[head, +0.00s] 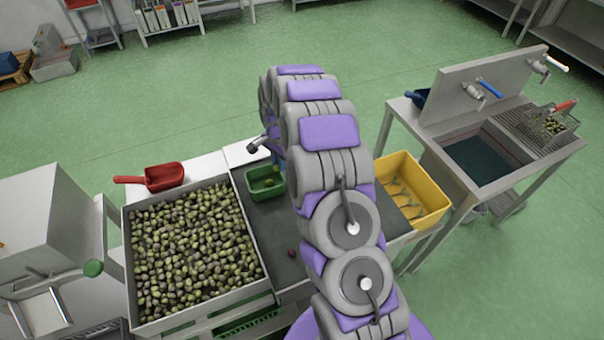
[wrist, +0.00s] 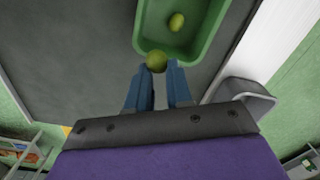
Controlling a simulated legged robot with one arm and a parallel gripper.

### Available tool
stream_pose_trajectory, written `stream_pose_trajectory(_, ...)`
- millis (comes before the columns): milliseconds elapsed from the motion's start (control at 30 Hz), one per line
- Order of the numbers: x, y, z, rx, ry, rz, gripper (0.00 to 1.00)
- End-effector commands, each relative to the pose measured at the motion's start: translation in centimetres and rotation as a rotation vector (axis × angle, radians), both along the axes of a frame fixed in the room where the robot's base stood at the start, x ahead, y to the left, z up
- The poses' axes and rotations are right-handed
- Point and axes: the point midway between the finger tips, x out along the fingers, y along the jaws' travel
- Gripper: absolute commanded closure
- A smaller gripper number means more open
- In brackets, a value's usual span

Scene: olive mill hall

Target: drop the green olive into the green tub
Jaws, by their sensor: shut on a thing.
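My gripper (wrist: 155,80) has blue fingers and is shut on a green olive (wrist: 157,62) at its fingertips. In the wrist view the held olive overlaps the near rim of the green tub (wrist: 200,62); its height above the rim is hard to tell. Another green olive (wrist: 177,22) lies inside the tub. In the head view the green tub (head: 266,192) stands on the dark belt, left of my arm. My arm hides most of the gripper there, and the held olive cannot be told apart.
A large tray (head: 130,262) full of olives stands left of the dark belt (head: 268,235). A dark reddish olive (head: 292,252) lies on the belt. A red scoop (head: 152,177) lies behind the tray. A yellow bin (head: 428,183) is right of my arm, with a sink (head: 480,155) beyond.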

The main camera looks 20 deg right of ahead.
Motion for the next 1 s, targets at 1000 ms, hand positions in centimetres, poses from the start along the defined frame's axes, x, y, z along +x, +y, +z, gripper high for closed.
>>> stream_pose_trajectory(1000,2.1,2.3,-4.5,-0.014,0.007,-0.017,1.00)
